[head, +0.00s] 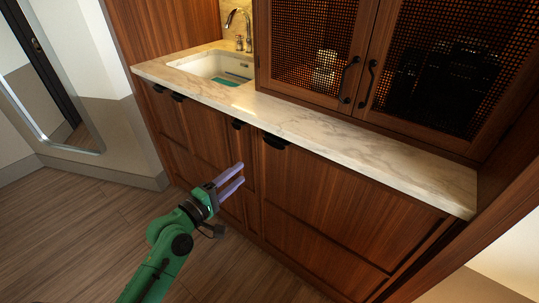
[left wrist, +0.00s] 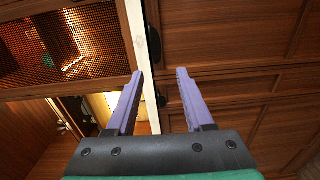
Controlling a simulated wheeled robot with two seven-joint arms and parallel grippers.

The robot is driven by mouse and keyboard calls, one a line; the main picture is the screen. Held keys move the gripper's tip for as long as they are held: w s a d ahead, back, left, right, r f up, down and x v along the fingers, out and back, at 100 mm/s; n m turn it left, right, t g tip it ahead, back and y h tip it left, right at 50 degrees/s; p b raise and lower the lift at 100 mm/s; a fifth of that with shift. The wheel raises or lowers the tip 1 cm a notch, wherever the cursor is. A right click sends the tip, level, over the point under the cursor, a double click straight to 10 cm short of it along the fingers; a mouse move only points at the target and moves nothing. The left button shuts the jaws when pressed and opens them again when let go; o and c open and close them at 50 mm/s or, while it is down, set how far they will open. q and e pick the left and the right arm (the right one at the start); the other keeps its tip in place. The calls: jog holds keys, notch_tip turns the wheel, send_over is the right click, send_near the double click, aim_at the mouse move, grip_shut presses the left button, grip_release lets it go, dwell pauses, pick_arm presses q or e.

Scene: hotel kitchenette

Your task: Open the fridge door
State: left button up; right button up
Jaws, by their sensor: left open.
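No open fridge shows; the fronts under the counter are all closed wood panels. The wide right-hand panel (head: 335,187) has a black cup handle (head: 275,140) at its top left, and I cannot tell for sure that it is the fridge door. In the left wrist view this handle (left wrist: 154,46) shows beyond the fingertips, beside the counter edge. My left gripper (head: 241,173) is open and empty, with purple fingers, below and left of that handle and apart from it. Its fingers also show in the left wrist view (left wrist: 160,72). My right gripper is not in view.
A marble counter (head: 330,130) overhangs the fronts, with a sink (head: 215,66) at left. Mesh-door cabinets (head: 320,55) stand on it. Another black handle (head: 237,124) lies left of the wide panel. The wooden floor (head: 70,220) at left is clear.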

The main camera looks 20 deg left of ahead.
pick_arm(q)
jog(key=p, duration=0.2)
send_near(274, 146)
jog(key=x, duration=0.8)
jog(key=shift+w+a+r, duration=0.1)
jog(key=shift+w, duration=0.35)
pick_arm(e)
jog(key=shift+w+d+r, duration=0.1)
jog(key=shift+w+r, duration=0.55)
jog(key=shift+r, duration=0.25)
pick_arm(q)
jog(key=shift+s, duration=0.1)
jog(key=shift+c, duration=0.3)
grip_shut()
jog(key=shift+s+f, duration=0.1)
jog(key=shift+f, duration=0.1)
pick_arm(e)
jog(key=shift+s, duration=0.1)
